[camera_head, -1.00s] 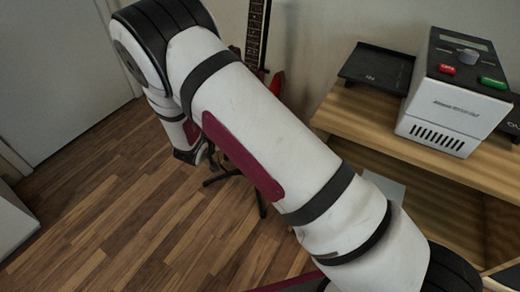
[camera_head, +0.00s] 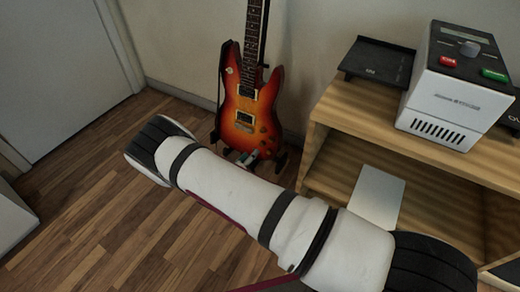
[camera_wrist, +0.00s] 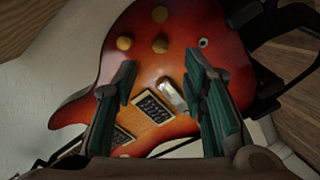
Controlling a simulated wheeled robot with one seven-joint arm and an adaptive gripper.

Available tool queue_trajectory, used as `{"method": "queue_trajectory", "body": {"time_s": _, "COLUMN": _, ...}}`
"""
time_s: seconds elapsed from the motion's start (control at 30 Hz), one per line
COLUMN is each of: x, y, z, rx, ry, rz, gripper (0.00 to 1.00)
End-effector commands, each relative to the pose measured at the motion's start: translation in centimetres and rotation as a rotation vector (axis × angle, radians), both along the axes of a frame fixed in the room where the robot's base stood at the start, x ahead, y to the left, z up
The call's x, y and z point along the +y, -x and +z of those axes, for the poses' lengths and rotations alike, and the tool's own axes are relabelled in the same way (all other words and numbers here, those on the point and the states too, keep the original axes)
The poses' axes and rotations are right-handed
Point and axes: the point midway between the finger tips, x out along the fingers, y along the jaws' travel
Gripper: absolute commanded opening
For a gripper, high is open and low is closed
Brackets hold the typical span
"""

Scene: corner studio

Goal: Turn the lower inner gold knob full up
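A red-orange sunburst electric guitar (camera_head: 247,108) stands upright against the wall in the head view. Its body (camera_wrist: 185,65) fills much of the wrist view, with the pickups lower in the picture. I cannot tell for sure which is the lower inner one. My gripper (camera_wrist: 160,64) is open and empty, its teal-padded fingers apart in front of the guitar. The knobs appear beyond the fingertips, and no contact shows. In the head view my arm largely hides the gripper.
A wooden shelf unit (camera_head: 345,105) stands right of the guitar, bearing a white box with buttons (camera_head: 455,95) and a black tray (camera_head: 377,62). A pale flat panel (camera_head: 378,195) is in its lower compartment. Wooden floor is open at left; a dark stand supports the guitar.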

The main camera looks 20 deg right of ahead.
Motion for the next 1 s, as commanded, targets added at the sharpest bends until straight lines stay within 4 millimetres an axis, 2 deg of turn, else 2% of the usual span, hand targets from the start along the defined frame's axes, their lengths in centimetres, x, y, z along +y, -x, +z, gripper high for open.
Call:
{"method": "queue_trajectory", "body": {"time_s": 0.2, "x": -2.9, "y": -3.1, "z": -1.4, "rx": -0.001, "ry": -0.001, "rz": -0.002, "gripper": 0.39}}
{"method": "queue_trajectory", "body": {"time_s": 0.4, "x": -4.7, "y": -5.1, "z": -1.9, "rx": -0.001, "ry": -0.001, "rz": 0.0, "gripper": 0.39}}
{"method": "queue_trajectory", "body": {"time_s": 0.6, "x": -5.5, "y": -5.9, "z": -2.1, "rx": 0.001, "ry": -0.002, "rz": 0.0, "gripper": 0.39}}
{"method": "queue_trajectory", "body": {"time_s": 0.87, "x": -5.6, "y": -6.0, "z": -2.1, "rx": 0.0, "ry": -0.002, "rz": 0.001, "gripper": 0.39}}
{"method": "queue_trajectory", "body": {"time_s": 0.9, "x": -5.6, "y": -6.0, "z": -2.1, "rx": 0.0, "ry": -0.002, "rz": 0.001, "gripper": 0.34}}
{"method": "queue_trajectory", "body": {"time_s": 1.0, "x": -5.6, "y": -6.0, "z": -2.1, "rx": 0.0, "ry": -0.002, "rz": 0.001, "gripper": 0.12}}
